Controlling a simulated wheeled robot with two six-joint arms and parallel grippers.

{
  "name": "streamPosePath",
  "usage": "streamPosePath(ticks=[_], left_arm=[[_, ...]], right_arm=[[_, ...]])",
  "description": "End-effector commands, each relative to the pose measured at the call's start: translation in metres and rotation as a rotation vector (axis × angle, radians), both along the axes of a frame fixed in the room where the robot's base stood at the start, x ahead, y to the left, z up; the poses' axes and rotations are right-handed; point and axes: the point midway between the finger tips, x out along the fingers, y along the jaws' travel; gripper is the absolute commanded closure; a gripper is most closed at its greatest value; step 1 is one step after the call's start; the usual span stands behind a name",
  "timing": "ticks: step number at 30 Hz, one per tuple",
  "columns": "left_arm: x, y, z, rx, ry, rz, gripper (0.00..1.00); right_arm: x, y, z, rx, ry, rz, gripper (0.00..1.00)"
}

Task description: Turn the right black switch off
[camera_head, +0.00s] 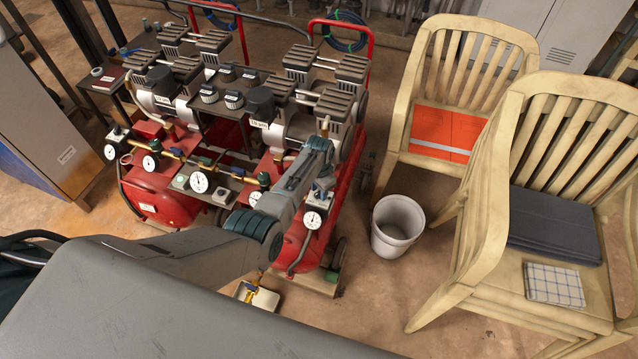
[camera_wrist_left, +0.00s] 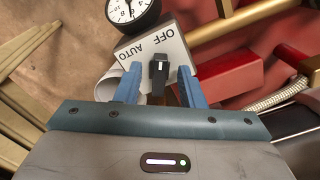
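The right black switch (camera_wrist_left: 159,74) is a small black knob with a white mark, on a grey box face (camera_wrist_left: 182,54) lettered AUTO and OFF. The box also shows in the head view (camera_head: 318,198), at the front right of the right red compressor, mostly behind my gripper. My left gripper (camera_head: 321,182) is at this box. In the left wrist view its two blue fingers (camera_wrist_left: 158,88) are apart, one on each side of the knob, with gaps visible. I cannot tell which label the knob points at. Another black switch (camera_head: 118,132) is on the left compressor. My right gripper is not in view.
A round gauge (camera_wrist_left: 133,10) sits against the box. Red compressor tanks (camera_head: 165,195) with hoses and several gauges stand left of it. A white bucket (camera_head: 398,226) and wooden chairs (camera_head: 470,215) stand to the right. Bare floor shows in front of the bucket.

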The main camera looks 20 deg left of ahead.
Motion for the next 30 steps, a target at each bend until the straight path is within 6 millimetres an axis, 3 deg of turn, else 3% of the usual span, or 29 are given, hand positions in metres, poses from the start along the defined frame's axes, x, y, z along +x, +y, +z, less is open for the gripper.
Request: streamPosePath(ticks=[18, 30], left_arm=[[0.001, 0.0, 0.095, 0.0, -0.004, -0.001, 0.65], [0.0, 0.0, 0.105, 0.0, -0.001, -0.001, 0.65]], right_arm=[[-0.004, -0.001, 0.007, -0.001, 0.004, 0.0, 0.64], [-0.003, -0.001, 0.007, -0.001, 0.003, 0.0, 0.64]])
